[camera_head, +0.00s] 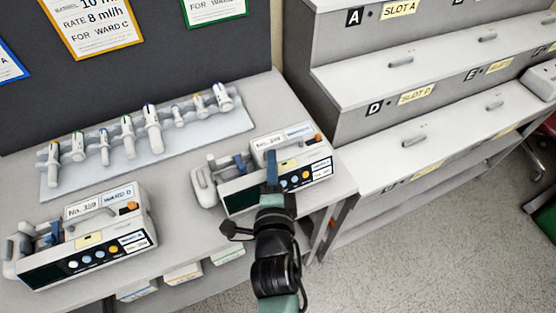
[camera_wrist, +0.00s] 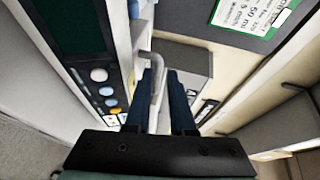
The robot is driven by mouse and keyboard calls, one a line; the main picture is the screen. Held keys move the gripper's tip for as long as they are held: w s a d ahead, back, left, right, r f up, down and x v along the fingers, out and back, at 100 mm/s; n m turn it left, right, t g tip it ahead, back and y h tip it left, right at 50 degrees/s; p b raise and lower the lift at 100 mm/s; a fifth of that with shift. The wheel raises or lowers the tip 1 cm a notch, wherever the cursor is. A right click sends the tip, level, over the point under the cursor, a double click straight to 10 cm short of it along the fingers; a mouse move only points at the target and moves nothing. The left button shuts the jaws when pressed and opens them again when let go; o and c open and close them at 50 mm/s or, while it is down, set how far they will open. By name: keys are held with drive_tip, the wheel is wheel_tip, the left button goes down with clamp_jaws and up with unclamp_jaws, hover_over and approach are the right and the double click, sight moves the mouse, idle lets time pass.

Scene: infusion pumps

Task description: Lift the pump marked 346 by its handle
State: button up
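The right-hand pump (camera_head: 240,197) sits on the bench near its right end; its number label (camera_head: 267,143) is too small for me to read surely. The left pump (camera_head: 80,262) is marked No. 359. My gripper (camera_head: 271,163) is over the right-hand pump, pointing down at its top. In the wrist view the two dark blue fingers (camera_wrist: 165,72) stand on either side of a pale handle bar (camera_wrist: 174,59), with the pump's screen and buttons (camera_wrist: 98,75) to the left. Whether the fingers press on the handle is not clear. The handle is mostly hidden in the head view.
A tray (camera_head: 230,122) holding several syringes lies behind the pumps against a dark board. A grey stepped rack (camera_head: 390,135) with labelled slots stands to the right. Bare bench top (camera_head: 178,205) shows between the pumps. Boxes lie on a shelf below.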

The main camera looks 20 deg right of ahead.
sight(277, 146)
drive_tip(key=shift+d+p+x, duration=0.25)
drive_tip(key=shift+p+x, duration=0.25)
drive_tip(key=shift+x, duration=0.75)
drive_tip(key=shift+d+p+x, duration=0.2)
drive_tip(key=shift+p+x, duration=0.3)
drive_tip(key=shift+x, duration=0.75)
drive_tip(key=shift+w+d+f, duration=0.1)
drive_tip(key=shift+w+f, duration=0.05)
drive_tip(key=shift+w, duration=0.15)
clamp_jaws()
drive_tip(key=shift+r, duration=0.25)
